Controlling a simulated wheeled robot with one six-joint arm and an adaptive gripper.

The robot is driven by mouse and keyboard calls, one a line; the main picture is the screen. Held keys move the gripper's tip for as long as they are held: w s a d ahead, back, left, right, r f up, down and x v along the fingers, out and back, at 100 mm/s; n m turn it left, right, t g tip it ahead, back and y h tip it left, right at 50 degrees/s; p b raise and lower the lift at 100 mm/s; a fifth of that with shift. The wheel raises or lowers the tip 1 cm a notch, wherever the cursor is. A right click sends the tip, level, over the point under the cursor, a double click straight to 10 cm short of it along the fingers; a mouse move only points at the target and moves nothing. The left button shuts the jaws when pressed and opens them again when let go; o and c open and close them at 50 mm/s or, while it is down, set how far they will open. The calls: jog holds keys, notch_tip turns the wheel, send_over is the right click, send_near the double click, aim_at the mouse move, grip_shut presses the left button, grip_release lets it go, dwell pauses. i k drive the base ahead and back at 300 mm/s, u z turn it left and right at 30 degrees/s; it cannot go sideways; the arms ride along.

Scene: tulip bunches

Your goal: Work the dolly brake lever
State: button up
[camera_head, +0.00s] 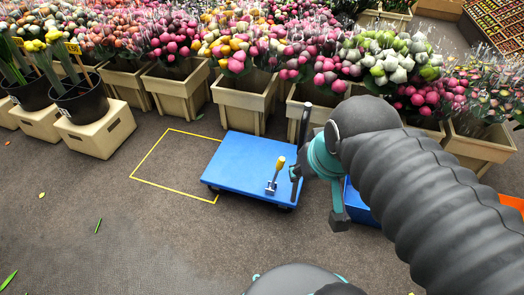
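The blue dolly (240,160) stands on the floor in the middle of the view. Its brake lever (276,174) rises from a small base near the front right corner of the deck. The lever has a yellow grip and leans slightly to the right at the top. My gripper (317,195) is just right of the lever, by the dolly's right edge. Its two fingers are spread wide apart, with nothing seen between them. The left finger is close to the lever, but I cannot tell the exact gap. My arm hides part of the area behind the gripper.
A yellow outline (160,158) is marked on the floor, partly under the dolly. A dark post (303,125) rises at the dolly's right side. Wooden planters (245,100) of tulips line the back. A blue crate (354,203) is partly behind my arm. The front-left floor is mostly clear.

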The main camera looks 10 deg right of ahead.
aim_at(280, 163)
jog(key=u, duration=1)
jog(key=i, duration=0.35)
jog(key=z, duration=1.35)
